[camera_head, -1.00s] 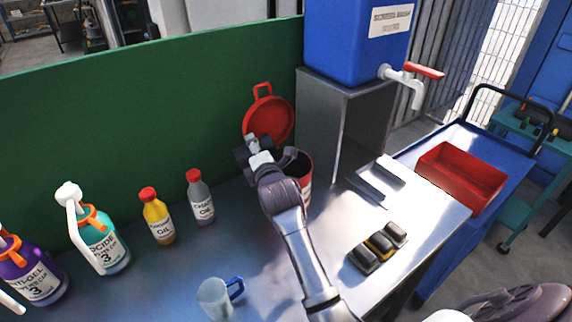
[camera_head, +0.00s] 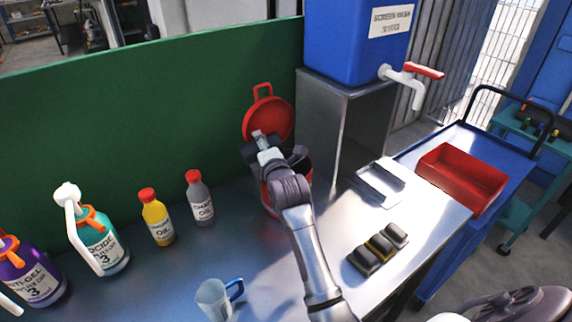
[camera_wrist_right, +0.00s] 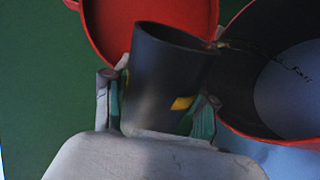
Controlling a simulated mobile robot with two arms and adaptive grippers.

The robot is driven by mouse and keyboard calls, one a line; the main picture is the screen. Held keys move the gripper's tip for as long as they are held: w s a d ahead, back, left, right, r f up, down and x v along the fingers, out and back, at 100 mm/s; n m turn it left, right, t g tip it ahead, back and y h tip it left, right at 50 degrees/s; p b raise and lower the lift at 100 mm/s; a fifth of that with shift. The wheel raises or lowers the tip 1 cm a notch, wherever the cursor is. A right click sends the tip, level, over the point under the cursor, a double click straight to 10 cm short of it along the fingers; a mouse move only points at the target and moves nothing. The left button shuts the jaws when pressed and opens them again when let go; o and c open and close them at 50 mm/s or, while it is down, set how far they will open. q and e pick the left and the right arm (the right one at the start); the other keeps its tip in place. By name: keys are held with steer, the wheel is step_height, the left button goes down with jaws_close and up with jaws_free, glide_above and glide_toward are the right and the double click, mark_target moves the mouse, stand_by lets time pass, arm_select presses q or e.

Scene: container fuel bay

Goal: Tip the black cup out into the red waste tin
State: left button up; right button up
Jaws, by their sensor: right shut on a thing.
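The black cup (camera_wrist_right: 165,80), with a small yellow mark, is held between the fingers of my right gripper (camera_wrist_right: 160,108) in the right wrist view. It leans right, its rim beside the mouth of the red waste tin (camera_wrist_right: 262,15). Brownish matter shows at its lip, and a thin line of dark specks runs from there across the tin's inside; I cannot tell if they are falling. In the head view my right gripper (camera_head: 262,142) is above the tin (camera_head: 270,197), hiding much of it; I cannot make out the cup there. My left gripper is not in view.
The tin's red lid (camera_head: 268,118) stands up behind it. A grey bottle (camera_head: 201,205) and a yellow bottle (camera_head: 157,222) stand left. A clear jug (camera_head: 212,298) is at the front. A metal stand (camera_head: 345,110) with a blue tank (camera_head: 345,40) is close on the right.

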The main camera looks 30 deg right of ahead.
steer(key=shift+d+f+m+p, duration=0.1)
steer(key=shift+f+m+p, duration=0.3)
steer(key=shift+m, duration=0.3)
stand_by(0.5)
steer(key=shift+d+r+m+y+p, duration=0.1)
steer(key=shift+r+m+y+p, duration=0.25)
steer(key=shift+m+p, duration=0.3)
